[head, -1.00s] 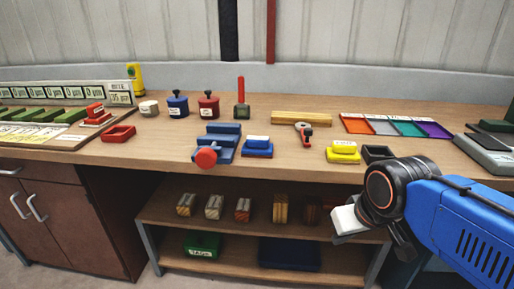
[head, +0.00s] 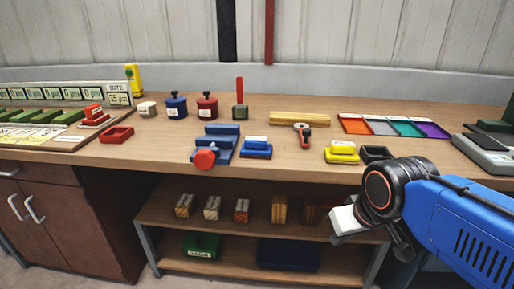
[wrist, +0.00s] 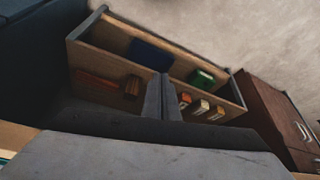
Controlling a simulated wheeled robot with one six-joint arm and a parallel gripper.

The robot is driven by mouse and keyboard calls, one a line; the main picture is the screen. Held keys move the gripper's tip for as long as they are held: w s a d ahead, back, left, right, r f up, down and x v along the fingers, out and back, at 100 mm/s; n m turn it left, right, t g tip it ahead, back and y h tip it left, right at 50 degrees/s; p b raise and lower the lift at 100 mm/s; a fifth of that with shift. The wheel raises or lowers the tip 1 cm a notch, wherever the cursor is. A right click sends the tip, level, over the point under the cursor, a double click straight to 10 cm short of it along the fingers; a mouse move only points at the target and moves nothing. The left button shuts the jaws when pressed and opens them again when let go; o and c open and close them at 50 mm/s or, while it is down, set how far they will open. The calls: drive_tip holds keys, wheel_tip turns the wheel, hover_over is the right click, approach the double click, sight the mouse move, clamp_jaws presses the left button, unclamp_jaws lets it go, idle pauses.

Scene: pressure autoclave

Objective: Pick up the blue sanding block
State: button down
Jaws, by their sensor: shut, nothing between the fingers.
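The wrist view shows the lower shelves and floor, not the sanding block.
A yellow block (head: 342,152) and a black tray (head: 376,154) sit right of the blue block. A red-handled tool (head: 304,136) lies behind. Wooden pieces (head: 241,210) stand on the shelf below. Bench front between vise and red tray is clear.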

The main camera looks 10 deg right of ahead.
drive_tip(key=c, duration=1.8)
unclamp_jaws()
drive_tip(key=shift+w+r, duration=0.1)
drive_tip(key=shift+r, duration=0.1)
drive_tip(key=o, duration=0.9)
drive_tip(key=shift+m, duration=0.9)
drive_tip(key=w+r, duration=0.2)
drive_tip(key=r, duration=0.1)
drive_tip(key=shift+w+a+r, duration=0.1)
drive_tip(key=shift+a+r, duration=0.05)
drive_tip(key=shift+a, duration=0.2)
wheel_tip(320, 180, up, 27)
drive_tip(key=m+g, duration=0.5)
drive_tip(key=m, duration=1.5)
hover_over(256, 139)
drive_tip(key=f, duration=1.2)
drive_tip(key=shift+w+d, duration=0.15)
drive_tip(key=shift+w, duration=0.25)
drive_tip(key=shift+s+f, duration=0.15)
drive_tip(key=shift+f, duration=1.15)
drive_tip(key=shift+s+f, duration=0.1)
drive_tip(key=shift+f, duration=1.2)
